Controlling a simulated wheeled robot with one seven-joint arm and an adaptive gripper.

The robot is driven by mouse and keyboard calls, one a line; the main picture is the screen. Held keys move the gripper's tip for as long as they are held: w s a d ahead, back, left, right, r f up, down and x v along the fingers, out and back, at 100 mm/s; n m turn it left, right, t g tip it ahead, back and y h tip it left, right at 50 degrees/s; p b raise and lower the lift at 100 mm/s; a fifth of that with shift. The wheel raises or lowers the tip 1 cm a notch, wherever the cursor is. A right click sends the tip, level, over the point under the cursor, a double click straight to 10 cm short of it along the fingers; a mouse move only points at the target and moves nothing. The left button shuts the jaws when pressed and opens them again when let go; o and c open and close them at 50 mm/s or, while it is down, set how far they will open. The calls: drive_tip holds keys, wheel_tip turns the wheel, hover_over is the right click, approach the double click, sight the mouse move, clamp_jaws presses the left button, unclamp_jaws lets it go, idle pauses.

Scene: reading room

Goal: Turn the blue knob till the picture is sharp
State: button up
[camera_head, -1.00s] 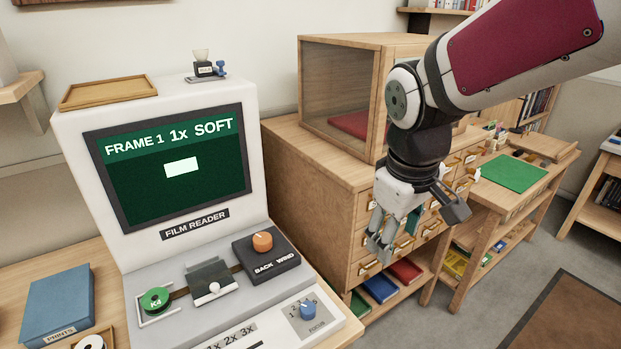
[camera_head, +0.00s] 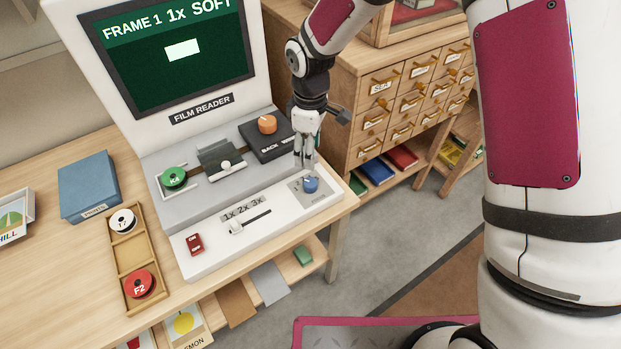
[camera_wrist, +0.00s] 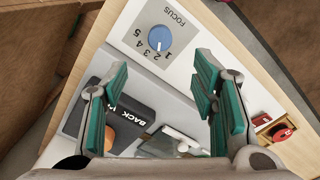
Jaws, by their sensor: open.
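The blue knob (camera_head: 311,184) sits on the FOCUS plate at the front right of the film reader (camera_head: 190,262). The reader's screen (camera_head: 172,55) reads FRAME 1 1x SOFT over a plain white rectangle. My gripper (camera_head: 305,163) hangs just behind the knob in the head view, apart from it as far as I can tell. In the wrist view my gripper (camera_wrist: 160,98) is open, with nothing between its green pads.
An orange knob (camera_head: 267,124) on the black BACK/WIND block stands close behind my gripper. A slider (camera_head: 238,226) and a red switch (camera_head: 194,244) lie to the left of the blue knob. A wooden drawer cabinet (camera_head: 362,85) stands to the right.

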sight(311, 182)
wheel_tip(311, 182, down, 12)
drive_tip(key=shift+f+p, duration=0.2)
drive_tip(key=shift+p, duration=0.45)
drive_tip(key=c, duration=1.2)
